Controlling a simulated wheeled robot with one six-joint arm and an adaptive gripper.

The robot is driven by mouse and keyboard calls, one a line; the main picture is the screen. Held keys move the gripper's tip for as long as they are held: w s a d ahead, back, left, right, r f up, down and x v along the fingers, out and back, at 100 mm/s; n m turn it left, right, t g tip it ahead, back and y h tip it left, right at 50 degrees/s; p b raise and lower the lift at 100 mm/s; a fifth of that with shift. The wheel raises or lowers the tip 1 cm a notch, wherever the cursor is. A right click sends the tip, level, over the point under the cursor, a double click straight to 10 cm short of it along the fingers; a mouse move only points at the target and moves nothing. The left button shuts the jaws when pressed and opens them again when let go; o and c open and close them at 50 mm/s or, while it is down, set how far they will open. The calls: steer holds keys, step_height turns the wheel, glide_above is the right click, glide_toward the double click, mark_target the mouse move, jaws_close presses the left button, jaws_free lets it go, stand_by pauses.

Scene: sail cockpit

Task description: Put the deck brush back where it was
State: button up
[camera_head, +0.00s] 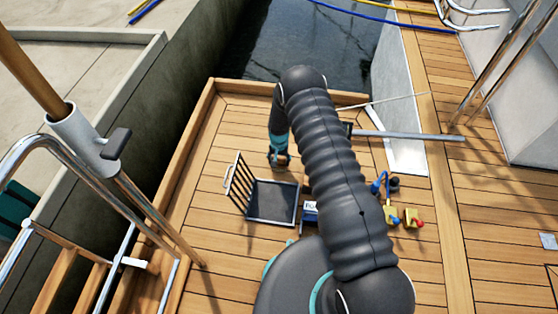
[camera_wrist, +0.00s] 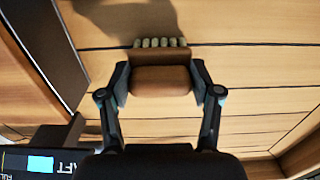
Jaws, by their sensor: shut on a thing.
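The deck brush (camera_wrist: 162,80) is a brown wooden block with a row of pale greenish bristles on its far edge in the wrist view. My gripper (camera_wrist: 161,82) is shut on it, one finger at each end of the block. The brush is small and partly hidden there by my wrist. I cannot tell whether the bristles touch the planks.
A black open holder with a slatted side (camera_head: 271,201) stands on the deck (camera_head: 225,120). Blue and yellow items (camera_head: 392,216) lie right of my arm. A grey pole (camera_head: 405,135) extends to the right. A wooden edge (camera_head: 190,150) borders the deck at left. Planks left of the holder are clear.

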steer(key=shift+f+b, duration=0.25)
steer(key=shift+b, duration=0.05)
steer(key=o, duration=1.2)
steer(key=shift+r, duration=0.1)
